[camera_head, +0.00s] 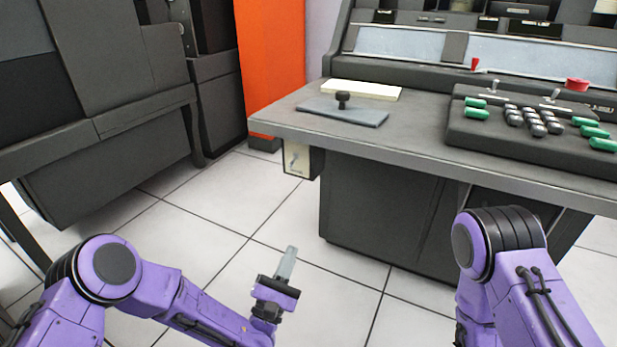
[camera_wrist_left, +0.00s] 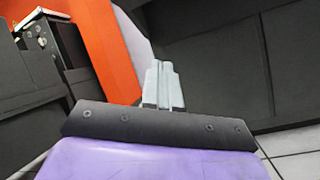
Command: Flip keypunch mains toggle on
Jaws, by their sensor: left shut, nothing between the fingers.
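The keypunch desk (camera_head: 430,150) stands at the right in the head view. A small pale switch plate with a toggle (camera_head: 297,160) is on a box under the desk's left front edge. My left gripper (camera_head: 290,252) is shut and empty, below the switch plate and apart from it, over the floor. Its closed fingers also show in the left wrist view (camera_wrist_left: 162,85), pointing toward the dark desk side; the toggle cannot be made out there. My right arm shows at the lower right of the head view, but its gripper is out of sight.
On the desk are a grey pad with a black knob (camera_head: 343,100), a cream card stack (camera_head: 361,90) and a keyboard (camera_head: 535,125) with green and dark keys. An orange panel (camera_head: 270,65) and dark cabinets (camera_head: 120,90) stand behind left. The tiled floor between is clear.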

